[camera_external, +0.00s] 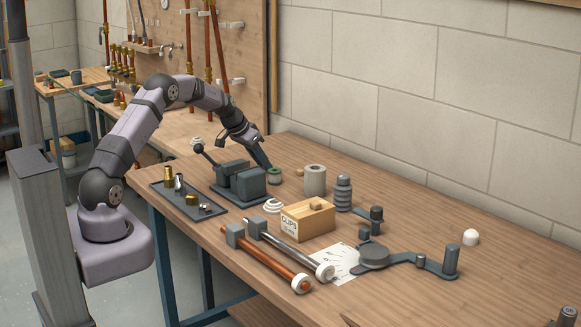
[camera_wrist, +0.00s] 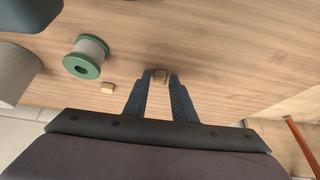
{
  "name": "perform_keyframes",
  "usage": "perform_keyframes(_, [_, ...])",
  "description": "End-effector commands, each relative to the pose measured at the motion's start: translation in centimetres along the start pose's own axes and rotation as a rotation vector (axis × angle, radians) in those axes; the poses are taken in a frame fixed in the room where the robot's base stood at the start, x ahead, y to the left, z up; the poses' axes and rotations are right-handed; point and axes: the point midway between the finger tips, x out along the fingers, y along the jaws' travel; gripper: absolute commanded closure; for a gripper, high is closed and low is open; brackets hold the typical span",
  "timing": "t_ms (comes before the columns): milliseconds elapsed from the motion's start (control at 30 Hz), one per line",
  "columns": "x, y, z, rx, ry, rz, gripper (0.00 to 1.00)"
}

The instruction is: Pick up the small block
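In the external view my gripper (camera_external: 267,165) points down at the table behind the green spool (camera_external: 274,176), and the block there is hidden. A second small tan block (camera_wrist: 108,88) lies on the table left of the fingers, and it also shows in the external view (camera_external: 300,172).
The green-rimmed spool (camera_wrist: 85,57) and a grey cylinder (camera_wrist: 14,76) stand left of my gripper in the wrist view. A dark vise (camera_external: 240,181), a clips box (camera_external: 308,220) and a ribbed grey part (camera_external: 343,193) stand nearby. The wall (camera_external: 400,110) runs behind the table.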

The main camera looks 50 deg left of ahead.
Motion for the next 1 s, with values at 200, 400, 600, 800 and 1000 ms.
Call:
perform_keyframes(200, [0.0,0.0,0.0,0.000,-0.001,0.000,1.00])
perform_keyframes(400, [0.0,0.0,0.0,0.000,-0.001,0.000,1.00])
perform_keyframes(600, [-0.5,0.0,-0.3,0.000,0.001,0.000,1.00])
perform_keyframes(800, [-2.6,0.0,-1.8,0.002,0.004,-0.001,1.00])
perform_keyframes(1000, [-5.5,-0.1,-3.6,0.001,0.004,-0.001,1.00])
